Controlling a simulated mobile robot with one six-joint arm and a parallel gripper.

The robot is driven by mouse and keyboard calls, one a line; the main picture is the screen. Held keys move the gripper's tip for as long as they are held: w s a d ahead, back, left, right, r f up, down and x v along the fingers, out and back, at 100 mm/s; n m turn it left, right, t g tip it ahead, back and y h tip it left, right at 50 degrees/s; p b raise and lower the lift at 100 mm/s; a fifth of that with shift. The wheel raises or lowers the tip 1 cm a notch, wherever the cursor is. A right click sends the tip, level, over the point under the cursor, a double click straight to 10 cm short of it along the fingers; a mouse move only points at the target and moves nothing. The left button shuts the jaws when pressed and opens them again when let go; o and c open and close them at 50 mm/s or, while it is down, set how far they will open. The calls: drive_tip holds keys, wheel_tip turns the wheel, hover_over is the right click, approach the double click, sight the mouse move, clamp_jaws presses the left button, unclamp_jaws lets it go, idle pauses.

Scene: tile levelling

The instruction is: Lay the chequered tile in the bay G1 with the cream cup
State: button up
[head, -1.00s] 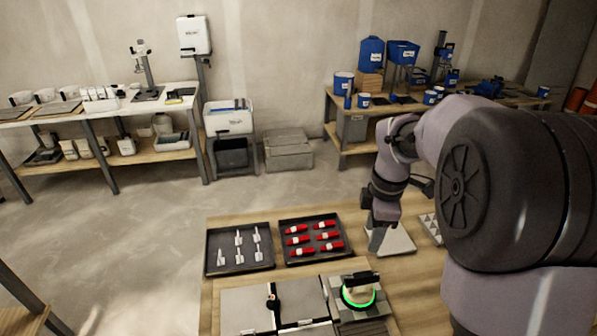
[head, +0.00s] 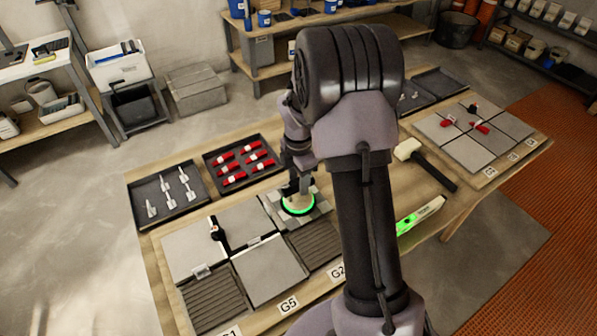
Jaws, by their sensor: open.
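The cream cup stands under my gripper in the head view, mostly hidden; its green glowing ring (head: 298,208) shows. It sits on a tile with light and grey squares, seemingly the chequered tile (head: 322,207), at the back right of the near panel. My gripper (head: 297,190) is open, pointing down at the top of the cup; whether its fingers touch it is hidden. Bay G1 (head: 215,297) is at the panel's front left, with dark ridged bedding and no tile. Its label (head: 230,332) is partly cut off by the picture edge.
Grey tiles (head: 262,270) fill other bays, with a black-and-red tool (head: 216,230) on a joint. A second ridged bay (head: 316,241) lies front right. Trays of clips (head: 170,197) and red wedges (head: 243,162) stand behind. A mallet (head: 424,162) and level (head: 420,215) lie right.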

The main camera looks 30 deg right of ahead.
drive_tip(key=shift+f, duration=0.1)
clamp_jaws()
idle(1.3)
idle(0.4)
